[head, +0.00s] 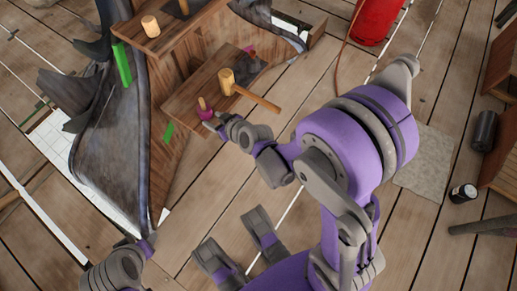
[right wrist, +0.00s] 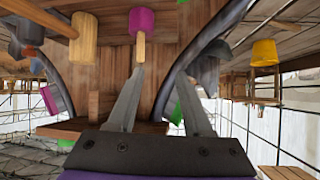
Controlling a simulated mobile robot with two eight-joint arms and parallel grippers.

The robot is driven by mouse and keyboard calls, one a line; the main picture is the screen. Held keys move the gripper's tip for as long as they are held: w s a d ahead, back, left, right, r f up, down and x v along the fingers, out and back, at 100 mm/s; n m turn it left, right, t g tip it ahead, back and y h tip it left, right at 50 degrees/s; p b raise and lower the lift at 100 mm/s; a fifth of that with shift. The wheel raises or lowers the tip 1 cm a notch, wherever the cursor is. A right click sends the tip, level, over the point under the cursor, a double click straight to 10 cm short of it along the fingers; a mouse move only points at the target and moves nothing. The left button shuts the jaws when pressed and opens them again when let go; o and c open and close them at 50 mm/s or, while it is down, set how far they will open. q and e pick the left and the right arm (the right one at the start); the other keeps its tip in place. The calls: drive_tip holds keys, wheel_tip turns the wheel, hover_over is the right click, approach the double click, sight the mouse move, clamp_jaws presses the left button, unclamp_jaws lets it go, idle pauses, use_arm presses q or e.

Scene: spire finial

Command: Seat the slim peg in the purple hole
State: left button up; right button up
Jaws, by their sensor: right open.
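The slim wooden peg (head: 201,102) stands with its magenta lower part (head: 205,114) on the lower wooden shelf. In the right wrist view, which looks upside down, the peg (right wrist: 140,48) hangs below its magenta part (right wrist: 142,20). My right gripper (head: 215,122) is open beside it, its fingers (right wrist: 160,72) pointing at the peg, which is nearest the left finger and not clasped. A magenta patch (head: 249,49) shows farther back on the shelf; I cannot tell whether it is the purple hole. Grey and purple parts of my left arm (head: 115,270) show at the lower left; its jaws are unclear.
A wooden mallet (head: 227,80) lies close behind the peg, its handle overhanging the shelf edge. A wooden cylinder (head: 150,26) stands on the upper shelf (head: 180,40). A green panel (head: 122,65) and dark curved hull-like pieces (head: 120,140) are at left.

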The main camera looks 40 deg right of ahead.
drive_tip(key=s+d+r+g+h, duration=0.1)
drive_tip(key=s+r+g, duration=0.1)
drive_tip(key=s, duration=0.9)
drive_tip(key=s+d+r+m+g+h, duration=0.1)
drive_tip(key=s+r+g, duration=0.2)
drive_tip(key=s, duration=0.8)
drive_tip(key=shift+s+r+g, duration=0.15)
drive_tip(key=shift+s+g, duration=0.2)
drive_tip(key=shift+g, duration=0.55)
